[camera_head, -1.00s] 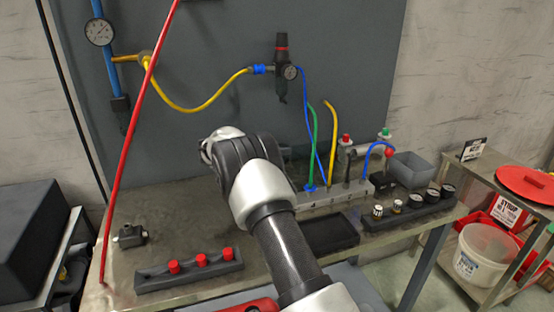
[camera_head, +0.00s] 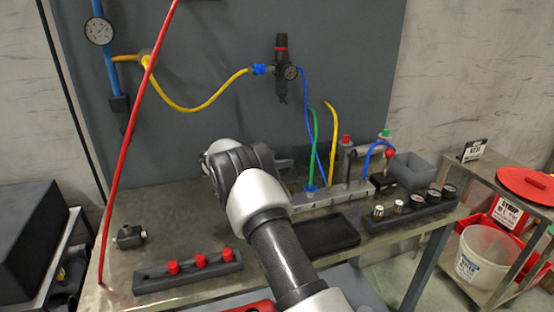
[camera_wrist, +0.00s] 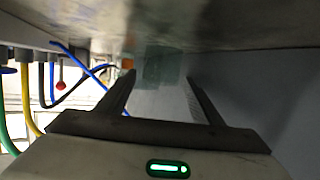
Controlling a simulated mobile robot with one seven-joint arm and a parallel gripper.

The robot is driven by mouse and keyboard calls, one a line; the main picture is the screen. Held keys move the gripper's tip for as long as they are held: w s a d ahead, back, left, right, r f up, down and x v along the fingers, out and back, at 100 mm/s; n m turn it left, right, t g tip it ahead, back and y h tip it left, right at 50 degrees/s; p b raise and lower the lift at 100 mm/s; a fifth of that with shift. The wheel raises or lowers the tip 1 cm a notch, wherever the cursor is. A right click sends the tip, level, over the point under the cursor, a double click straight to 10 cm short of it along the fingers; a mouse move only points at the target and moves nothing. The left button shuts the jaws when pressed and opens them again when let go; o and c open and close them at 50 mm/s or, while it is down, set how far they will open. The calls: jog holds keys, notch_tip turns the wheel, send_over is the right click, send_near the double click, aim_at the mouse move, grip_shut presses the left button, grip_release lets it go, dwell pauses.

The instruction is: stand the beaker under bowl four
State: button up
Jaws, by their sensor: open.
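My gripper (camera_wrist: 160,76) shows in the wrist view with its two dark fingers apart. A pale greenish, see-through shape (camera_wrist: 163,66) shows beyond and between the fingertips; it may be the beaker, but it is too blurred to tell. Nothing is clearly held. In the head view my arm covers the middle of the bench and mostly hides the gripper. I cannot pick out the beaker or bowl four there. A pale numbered block (camera_head: 333,197) with green, yellow and blue hoses stands behind and right of my arm.
The bench (camera_head: 185,215) carries a red-knobbed strip (camera_head: 190,270), a black tray (camera_head: 325,236), a rack of small round parts (camera_head: 412,212) and a grey bin (camera_head: 412,170). A red pole (camera_head: 130,150) leans at left. A metal surface (camera_wrist: 240,25) spans the wrist view's top.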

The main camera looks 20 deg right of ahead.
jog(key=shift+r, duration=0.15)
jog(key=p+v, duration=0.1)
jog(key=v, duration=1.1)
jog(key=shift+s, duration=0.1)
dwell(0.8)
